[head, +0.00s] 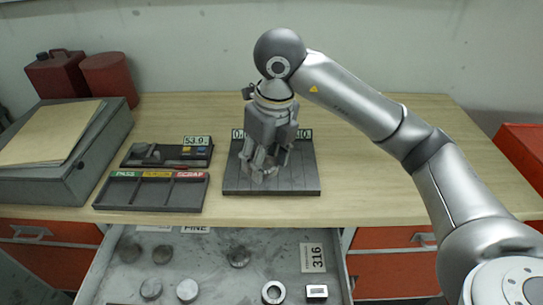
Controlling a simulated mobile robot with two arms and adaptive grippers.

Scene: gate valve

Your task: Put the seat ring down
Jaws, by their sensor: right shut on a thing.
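My right gripper (262,170) points down over the dark grooved plate (300,178) on the wooden table. It is shut on the seat ring, which is mostly hidden between the fingers and hard to make out at this size. The fingertips are low, over the left half of the plate. I cannot tell whether the ring touches the plate. My left gripper is not in view.
A tray marked PASS and SCRAP (150,208) lies left of the plate, with a gauge tray (135,163) behind it. The open drawer (215,262) below holds several round parts, a ring (273,292) and a small block (317,291). The table's right side is clear.

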